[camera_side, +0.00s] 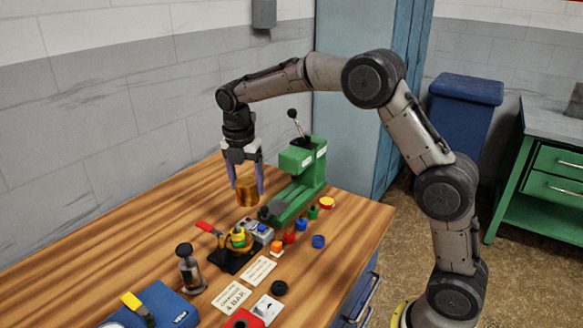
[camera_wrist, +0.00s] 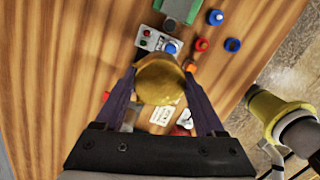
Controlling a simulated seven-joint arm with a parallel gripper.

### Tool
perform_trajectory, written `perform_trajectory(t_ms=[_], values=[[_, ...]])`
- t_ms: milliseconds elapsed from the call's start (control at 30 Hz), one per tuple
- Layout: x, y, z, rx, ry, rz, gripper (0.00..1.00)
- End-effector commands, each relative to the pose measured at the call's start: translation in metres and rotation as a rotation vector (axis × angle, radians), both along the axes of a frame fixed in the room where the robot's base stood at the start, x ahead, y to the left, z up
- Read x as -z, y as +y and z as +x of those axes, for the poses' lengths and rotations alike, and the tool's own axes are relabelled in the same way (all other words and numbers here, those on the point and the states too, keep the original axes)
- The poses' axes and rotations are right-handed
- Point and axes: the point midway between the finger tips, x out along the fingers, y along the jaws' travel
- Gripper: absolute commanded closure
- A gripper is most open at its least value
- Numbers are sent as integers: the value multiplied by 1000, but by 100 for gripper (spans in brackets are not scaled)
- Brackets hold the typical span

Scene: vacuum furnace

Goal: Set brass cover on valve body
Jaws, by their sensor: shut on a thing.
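The brass cover (camera_side: 247,192), a short golden cylinder, hangs between the fingers of my gripper (camera_side: 247,187), in the air above the bench. In the wrist view the cover (camera_wrist: 160,82) sits between the two fingertips of my gripper (camera_wrist: 162,79), which is shut on it. What appears to be the valve body (camera_side: 238,238), with yellow and green parts, a red lever and a black base, stands on the bench below and slightly left of the cover. In the wrist view the cover and gripper hide most of it.
A green machine (camera_side: 302,168) with a black-knobbed lever stands right of my gripper. A small grey button box (camera_side: 256,229) stands close beside the valve body. Several coloured caps (camera_side: 319,241) lie to the right. A glass-bodied black-topped item (camera_side: 189,270) stands front left. The wooden bench (camera_side: 120,250) is clear at left.

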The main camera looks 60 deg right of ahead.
Motion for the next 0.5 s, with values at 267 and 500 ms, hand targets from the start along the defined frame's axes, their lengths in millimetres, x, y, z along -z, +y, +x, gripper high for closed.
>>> perform_trajectory(t_ms=[267, 500], values=[[21, 44, 7, -91, -3, 0, 97], [29, 46, 6, -96, -1, -1, 97]])
